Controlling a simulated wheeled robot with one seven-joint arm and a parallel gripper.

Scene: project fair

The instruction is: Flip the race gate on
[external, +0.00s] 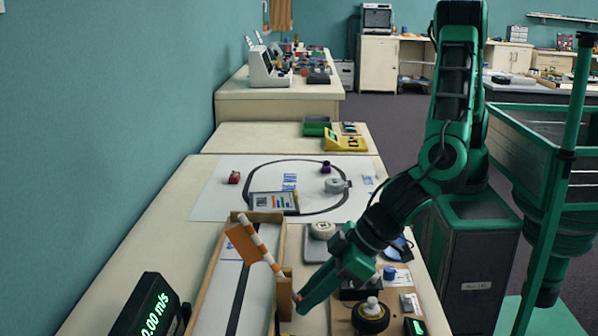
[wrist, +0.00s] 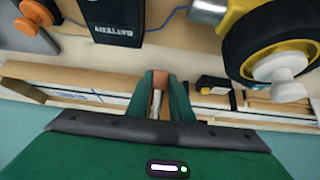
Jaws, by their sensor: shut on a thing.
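The race gate's orange-and-white striped bar (external: 262,250) slants across the wooden-sided track (external: 214,283), with an orange panel (external: 239,243) near its upper end. Its lower end reaches a wooden post (external: 285,292) on the track's right side. My gripper (external: 301,302) is at that lower end, coming from the right. In the wrist view, my gripper (wrist: 158,102) is shut on a narrow orange-and-white piece (wrist: 159,80), which looks like the end of the bar. The fingers hide part of it.
A speed display (external: 147,308) reading 0.00 m/s stands left of the track. A yellow-and-black wheel (wrist: 272,45) is close on the right in the wrist view, with a battery box (wrist: 115,20) to the left. Several small parts crowd the table right of my gripper.

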